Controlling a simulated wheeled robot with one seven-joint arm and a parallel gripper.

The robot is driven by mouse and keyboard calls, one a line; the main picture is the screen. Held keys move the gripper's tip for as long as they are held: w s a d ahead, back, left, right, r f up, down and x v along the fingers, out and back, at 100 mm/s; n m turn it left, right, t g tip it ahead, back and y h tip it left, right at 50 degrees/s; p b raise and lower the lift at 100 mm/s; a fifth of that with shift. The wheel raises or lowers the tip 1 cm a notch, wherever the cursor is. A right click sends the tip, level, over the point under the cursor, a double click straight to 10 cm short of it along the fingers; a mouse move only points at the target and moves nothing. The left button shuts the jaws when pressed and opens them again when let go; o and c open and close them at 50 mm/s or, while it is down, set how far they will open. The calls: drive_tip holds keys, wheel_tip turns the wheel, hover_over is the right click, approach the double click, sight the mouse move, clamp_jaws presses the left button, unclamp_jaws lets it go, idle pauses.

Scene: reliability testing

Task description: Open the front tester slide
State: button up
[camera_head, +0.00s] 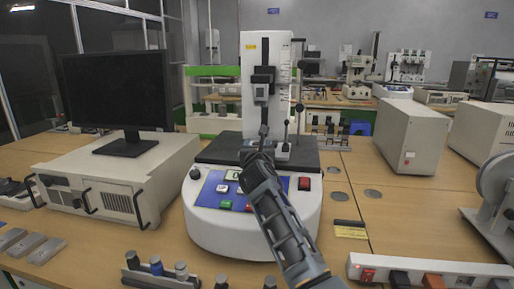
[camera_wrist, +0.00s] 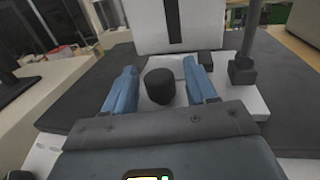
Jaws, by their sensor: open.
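The front tester (camera_head: 228,225) is a white machine with a blue button panel, a dark top plate and an upright white column (camera_head: 281,65). A dark slide carriage with a grey gauge (camera_head: 261,88) sits on the column's front. My gripper (camera_head: 262,140) reaches over the panel to the foot of the column and hides part of it. In the wrist view, the open blue fingers of my gripper (camera_wrist: 162,78) stand on either side of a short black knob (camera_wrist: 160,86), with visible gaps. The knob is above or on a white plate at the column's foot.
A monitor (camera_head: 118,92) on a beige case (camera_head: 110,180) stands left. A white box unit (camera_head: 411,137) and a wheel-shaped device (camera_head: 497,195) stand right. A power strip (camera_head: 430,271) and small cylinders (camera_head: 157,267) line the front edge. In the wrist view, a dark post (camera_wrist: 242,70) rises right of the fingers.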

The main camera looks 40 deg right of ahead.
drive_tip(key=shift+w, duration=0.1)
drive_tip(key=shift+c, duration=0.3)
clamp_jaws()
idle(0.4)
